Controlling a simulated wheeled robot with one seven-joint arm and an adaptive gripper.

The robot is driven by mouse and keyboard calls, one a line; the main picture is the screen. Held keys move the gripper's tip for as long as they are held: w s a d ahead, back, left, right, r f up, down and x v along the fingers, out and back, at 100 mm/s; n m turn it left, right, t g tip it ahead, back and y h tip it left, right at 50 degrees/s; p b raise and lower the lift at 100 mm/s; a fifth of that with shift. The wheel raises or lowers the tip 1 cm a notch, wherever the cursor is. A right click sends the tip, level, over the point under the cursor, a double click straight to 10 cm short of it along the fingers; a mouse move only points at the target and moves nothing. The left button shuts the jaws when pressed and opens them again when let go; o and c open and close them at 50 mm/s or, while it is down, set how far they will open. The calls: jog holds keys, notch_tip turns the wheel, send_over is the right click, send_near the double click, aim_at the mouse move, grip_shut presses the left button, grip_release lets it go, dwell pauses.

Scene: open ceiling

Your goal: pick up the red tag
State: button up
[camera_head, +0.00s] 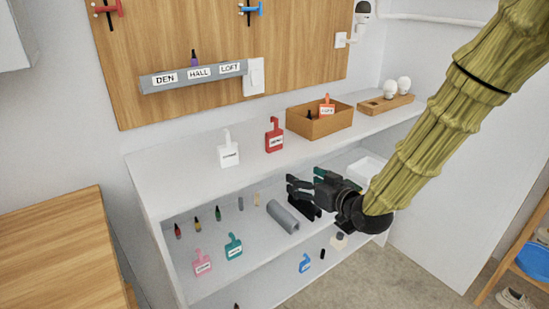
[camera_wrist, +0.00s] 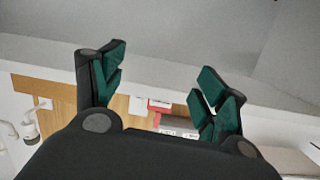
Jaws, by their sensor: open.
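The red tag (camera_head: 274,135) stands upright on the white upper shelf, with a hooked top and a pale label. It is between a white tag (camera_head: 228,149) and a wooden box (camera_head: 320,121). My gripper (camera_head: 290,187) is open, in front of the shelf edge and lower in the picture than the red tag, apart from it. In the wrist view my two fingers (camera_wrist: 162,62) are spread with nothing between them. A small red patch (camera_wrist: 158,106) shows beyond them; it may be the red tag, partly cut off from view.
An orange-red tag (camera_head: 327,108) sits in the wooden box. A bulb holder (camera_head: 386,103) is farther right. The lower shelf holds a pink tag (camera_head: 202,263), a teal tag (camera_head: 233,247) and a grey cylinder (camera_head: 283,216). A labelled strip (camera_head: 195,75) is on the wooden board.

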aim_at(276, 138)
jog(key=w+a+r+b, duration=0.1)
jog(key=r, duration=0.1)
jog(key=w+a+r+n+t+y, duration=0.1)
jog(key=w+a+r, duration=0.1)
jog(key=r, duration=0.1)
jog(key=w+a+r+n+y+b, duration=0.1)
jog(key=w+a+r, duration=0.1)
jog(key=r, duration=0.1)
jog(key=shift+w+a+r+b, duration=0.1)
jog(key=shift+w+r+b, duration=0.1)
jog(key=shift+b, duration=0.1)
jog(key=shift+x, duration=2.75)
jog(key=shift+s+a, duration=0.1)
jog(key=shift+a, duration=0.05)
jog(key=c, duration=1.1)
